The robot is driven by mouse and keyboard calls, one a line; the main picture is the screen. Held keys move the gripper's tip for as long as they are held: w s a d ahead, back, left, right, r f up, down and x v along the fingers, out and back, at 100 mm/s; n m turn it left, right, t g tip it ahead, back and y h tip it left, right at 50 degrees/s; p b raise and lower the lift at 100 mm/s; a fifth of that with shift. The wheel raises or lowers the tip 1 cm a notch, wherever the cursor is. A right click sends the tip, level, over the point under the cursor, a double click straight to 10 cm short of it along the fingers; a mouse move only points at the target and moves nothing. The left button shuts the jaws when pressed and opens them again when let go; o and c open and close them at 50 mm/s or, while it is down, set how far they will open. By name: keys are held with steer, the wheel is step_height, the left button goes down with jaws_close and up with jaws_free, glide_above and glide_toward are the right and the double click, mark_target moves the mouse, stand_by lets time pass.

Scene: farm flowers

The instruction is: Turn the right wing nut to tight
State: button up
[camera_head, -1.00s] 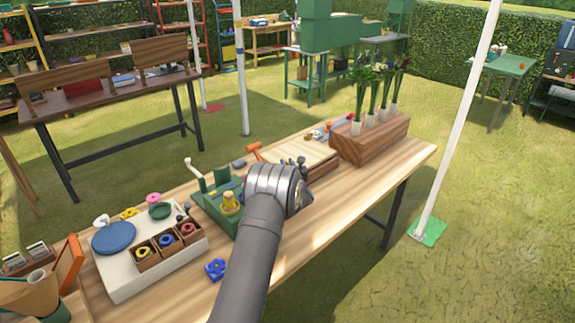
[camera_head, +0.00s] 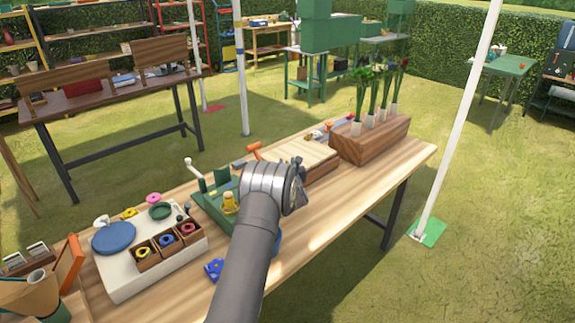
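A green flower press or fixture (camera_head: 212,198) stands on the wooden workbench, with a white-knobbed lever at its left. A yellow knob-like part (camera_head: 229,202), possibly a wing nut, stands upright on its front. No second, right-hand wing nut can be made out; my arm covers the fixture's right side. My gripper (camera_head: 297,188) is at the fixture's right part, mostly hidden behind my own wrist. Its fingers cannot be made out clearly, nor whether they touch anything.
A white board (camera_head: 120,274) with a blue disc (camera_head: 114,238) and small boxes of coloured rings lies left. A blue piece (camera_head: 213,268) lies in front. A cream slatted panel (camera_head: 298,152) and a wooden planter (camera_head: 370,139) stand right. The bench's front right is clear.

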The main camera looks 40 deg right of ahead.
steer(key=shift+s+a, duration=0.15)
steer(key=shift+s, duration=0.15)
steer(key=shift+v, duration=0.95)
step_height(320, 180, up, 6)
steer(key=shift+s+a+f, duration=0.1)
steer(key=shift+a, duration=0.05)
steer(key=shift+r, duration=0.65)
